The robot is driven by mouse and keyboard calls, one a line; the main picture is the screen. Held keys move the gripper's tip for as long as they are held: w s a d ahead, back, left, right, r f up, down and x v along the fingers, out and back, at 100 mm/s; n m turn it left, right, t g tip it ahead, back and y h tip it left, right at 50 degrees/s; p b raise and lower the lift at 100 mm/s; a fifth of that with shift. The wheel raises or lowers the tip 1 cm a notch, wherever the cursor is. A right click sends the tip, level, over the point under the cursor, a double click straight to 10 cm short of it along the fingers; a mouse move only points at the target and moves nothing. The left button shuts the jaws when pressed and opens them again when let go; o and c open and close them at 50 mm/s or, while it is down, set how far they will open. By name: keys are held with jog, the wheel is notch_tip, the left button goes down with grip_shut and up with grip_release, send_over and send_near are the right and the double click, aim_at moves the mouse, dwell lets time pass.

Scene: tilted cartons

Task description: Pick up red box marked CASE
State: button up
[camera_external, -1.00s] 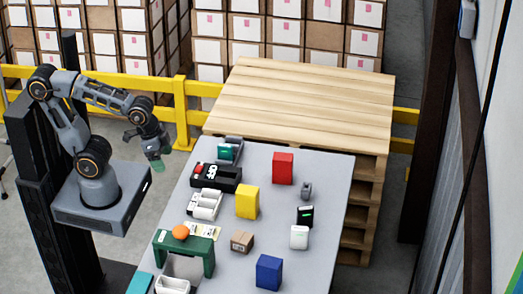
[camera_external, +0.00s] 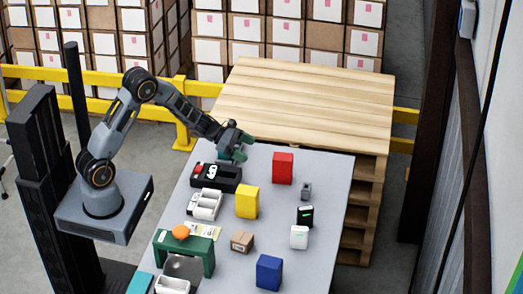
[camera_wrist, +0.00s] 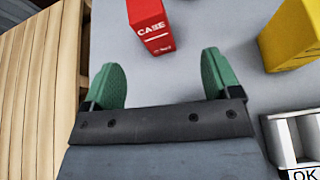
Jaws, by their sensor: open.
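The red box marked CASE (camera_external: 283,168) stands upright on the grey table, toward its far edge. In the wrist view the red box (camera_wrist: 152,30) is at the top, its white lettering showing, ahead of and between the two green fingertips. My gripper (camera_external: 238,148) is over the far left part of the table, to the left of the red box and apart from it. In the wrist view my gripper (camera_wrist: 160,75) is open, with only bare table between its fingers.
A yellow box (camera_external: 247,202) stands nearer the camera, and shows right of the gripper in the wrist view (camera_wrist: 292,38). A black tray (camera_external: 228,178) lies below my gripper in the picture. A grey item (camera_external: 306,191) is right of the red box. A wooden pallet stack (camera_external: 310,100) stands behind.

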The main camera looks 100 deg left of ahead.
aim_at(276, 156)
jog(key=shift+w+a+f+n+y+p, duration=0.15)
jog(key=shift+w+a+f+n+p, duration=0.4)
jog(key=shift+w, duration=1.65)
jog(key=shift+w+a+f+n+y+p, duration=0.2)
jog(key=shift+w+f, duration=0.65)
jog(key=shift+w, duration=1.4)
jog(key=shift+w+a+f+n+y+p, duration=0.3)
jog(key=shift+w+f+p, duration=0.35)
jog(key=shift+w, duration=1.55)
jog(key=shift+d+f, duration=0.1)
jog(key=c, duration=1)
jog(key=shift+c, duration=0.4)
jog(key=shift+t, duration=0.3)
